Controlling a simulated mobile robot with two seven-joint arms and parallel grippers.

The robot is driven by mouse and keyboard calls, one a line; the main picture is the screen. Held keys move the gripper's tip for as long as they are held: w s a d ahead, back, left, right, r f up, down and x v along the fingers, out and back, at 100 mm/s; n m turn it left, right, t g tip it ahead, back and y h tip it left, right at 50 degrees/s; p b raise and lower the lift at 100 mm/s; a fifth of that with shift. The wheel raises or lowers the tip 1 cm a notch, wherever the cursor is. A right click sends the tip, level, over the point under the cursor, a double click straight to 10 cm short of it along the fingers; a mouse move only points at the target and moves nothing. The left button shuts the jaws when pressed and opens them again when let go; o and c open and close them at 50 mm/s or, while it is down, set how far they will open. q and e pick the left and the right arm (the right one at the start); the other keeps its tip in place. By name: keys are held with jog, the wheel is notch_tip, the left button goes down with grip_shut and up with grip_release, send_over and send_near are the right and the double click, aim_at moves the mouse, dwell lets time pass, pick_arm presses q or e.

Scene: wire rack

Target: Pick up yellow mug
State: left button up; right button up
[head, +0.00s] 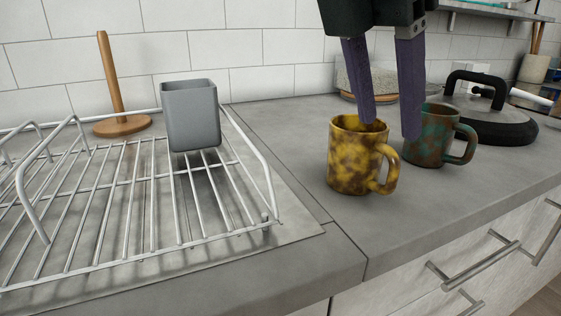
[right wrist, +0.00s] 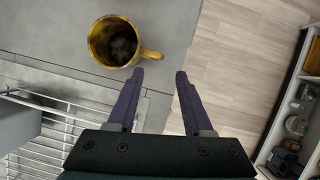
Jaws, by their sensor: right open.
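The yellow mug (head: 353,158), mottled with brown, stands upright on the grey counter with its handle toward the lower right. My right gripper (head: 389,130) comes down from above with its two purple fingers apart and nothing between them. In the head view its left finger overlaps the mug's rim and its right finger shows to the right of the mug. In the right wrist view the mug (right wrist: 113,42) lies beyond the fingertips and to the left, its handle near the left fingertip of the gripper (right wrist: 160,76). My left gripper is not in view.
A teal and brown mug (head: 436,143) stands just right of the yellow mug. A black-handled lid (head: 510,128) sits further right. A white wire rack (head: 125,255) with a grey cup (head: 190,114) is on the left. The counter's front edge is near the yellow mug.

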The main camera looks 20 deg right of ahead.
aim_at(391, 171)
jog(key=b+x, duration=0.4)
jog(key=x, duration=0.5)
jog(key=shift+s+a+f, duration=0.1)
jog(key=shift+a, duration=0.1)
jog(key=c, duration=0.4)
grip_shut()
dwell(0.6)
